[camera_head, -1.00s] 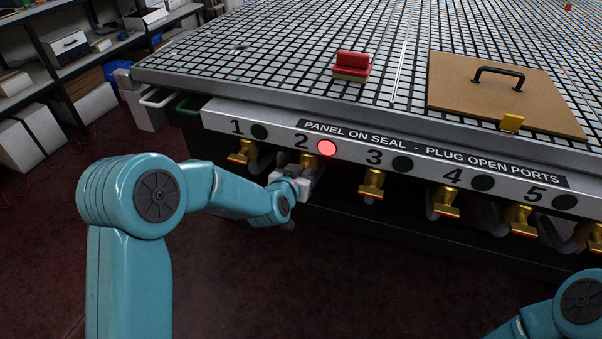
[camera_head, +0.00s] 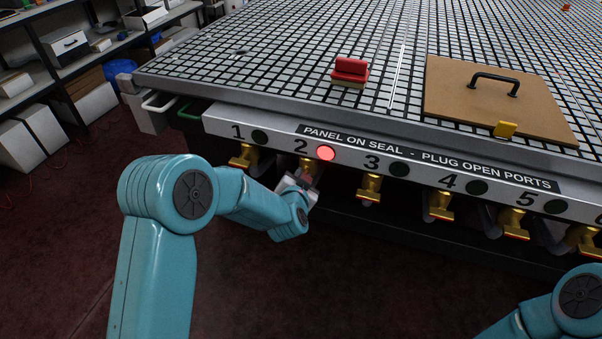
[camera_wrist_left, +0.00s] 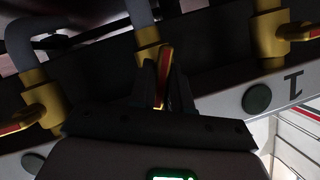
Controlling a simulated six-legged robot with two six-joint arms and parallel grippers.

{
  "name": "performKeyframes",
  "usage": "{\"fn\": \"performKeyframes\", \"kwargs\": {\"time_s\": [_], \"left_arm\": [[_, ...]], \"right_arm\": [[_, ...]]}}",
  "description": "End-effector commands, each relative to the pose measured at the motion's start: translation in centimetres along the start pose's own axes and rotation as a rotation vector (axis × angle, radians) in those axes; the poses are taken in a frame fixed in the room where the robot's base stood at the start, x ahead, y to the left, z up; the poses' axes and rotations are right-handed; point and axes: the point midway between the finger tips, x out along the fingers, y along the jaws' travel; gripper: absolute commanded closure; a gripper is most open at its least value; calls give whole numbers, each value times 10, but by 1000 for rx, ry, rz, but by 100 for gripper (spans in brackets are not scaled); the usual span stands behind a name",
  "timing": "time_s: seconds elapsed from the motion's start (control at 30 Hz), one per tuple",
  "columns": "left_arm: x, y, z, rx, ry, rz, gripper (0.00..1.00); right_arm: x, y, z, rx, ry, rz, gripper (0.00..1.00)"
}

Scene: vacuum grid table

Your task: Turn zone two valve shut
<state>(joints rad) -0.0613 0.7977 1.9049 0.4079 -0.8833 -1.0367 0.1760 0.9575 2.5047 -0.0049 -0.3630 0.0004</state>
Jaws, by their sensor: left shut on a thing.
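The zone two valve is a brass valve (camera_head: 307,163) under the panel's number 2, partly hidden by my gripper. The round lamp (camera_head: 326,153) beside that number glows red. My left gripper (camera_head: 302,184) is at this valve, its wrist reaching up from below. In the left wrist view the gripper's dark fingers (camera_wrist_left: 168,92) are shut on the valve's red and yellow handle (camera_wrist_left: 164,66). The handle lies between the fingers, with the brass body (camera_wrist_left: 149,36) just beyond. My right arm shows at the lower right; its gripper is out of view.
Neighbouring brass valves stand close on both sides, at one (camera_head: 243,156) and three (camera_head: 369,188). Their lamps are dark. Above, the grid table (camera_head: 260,85) carries a red-topped block (camera_head: 350,70) and a brown panel (camera_head: 455,85) with a black handle.

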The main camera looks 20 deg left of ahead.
Motion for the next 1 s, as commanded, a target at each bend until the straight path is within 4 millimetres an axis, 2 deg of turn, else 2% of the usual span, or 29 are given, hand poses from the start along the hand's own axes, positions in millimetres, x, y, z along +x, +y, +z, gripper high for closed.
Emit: {"fn": "performKeyframes", "kwargs": {"time_s": [0.37,1.0], "left_arm": [[0,4,1,331,0,-136,100],[2,7,4,851,0,-351,100]], "right_arm": [[-7,-2,0,0,0,0,57],[9,3,0,0,0,0,57]]}}
